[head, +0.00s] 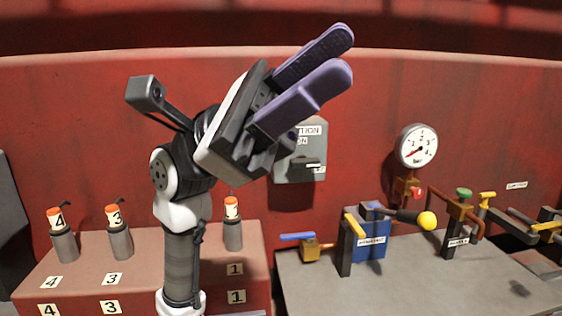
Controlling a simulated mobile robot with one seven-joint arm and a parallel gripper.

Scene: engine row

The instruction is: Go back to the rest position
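My gripper (336,58) is raised high in the upper middle of the head view, in front of the red wall. Its two purple fingers point up and to the right. A narrow gap shows between them, with nothing held in it. The gripper appears apart from all the things on the benches. My arm rises from the bottom of the view and hides part of the red bench behind it.
Orange-topped cylinders labelled 4 (64,244), 3 (120,242) and 1 (233,234) stand on a red bench (80,262). At right, a grey bench (430,285) holds a blue box (369,246), a yellow-knobbed lever (410,216) and valves. A gauge (417,146) hangs above.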

